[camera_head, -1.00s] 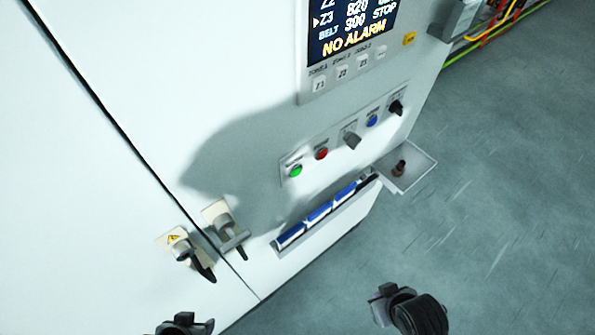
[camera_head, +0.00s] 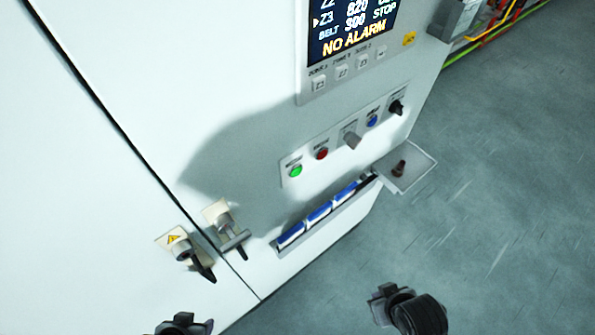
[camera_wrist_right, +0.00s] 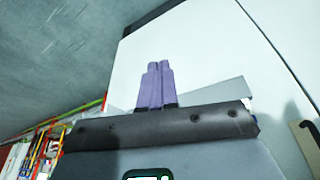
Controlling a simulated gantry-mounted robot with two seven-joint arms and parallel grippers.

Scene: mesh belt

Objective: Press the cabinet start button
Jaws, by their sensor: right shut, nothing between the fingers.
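The white cabinet (camera_head: 130,190) fills the left and middle of the head view. A button strip on its front carries a green button (camera_head: 296,171), a red button (camera_head: 321,153), a grey selector (camera_head: 352,140), a blue button (camera_head: 372,121) and a black knob (camera_head: 396,107). Their labels are too small to read. My right gripper (camera_head: 384,302) is at the bottom, apart from the cabinet's buttons. In the right wrist view its purple fingers (camera_wrist_right: 155,85) are together and empty. My left gripper (camera_head: 185,326) is at the bottom edge, mostly cut off.
A display (camera_head: 350,30) above the strip reads "NO ALARM" and "STOP". Below the strip are a holder with blue-and-white items (camera_head: 319,212) and a small tray (camera_head: 418,172) with a brown piece (camera_head: 399,168). Two black-handled latches (camera_head: 190,255) (camera_head: 232,236) stick out.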

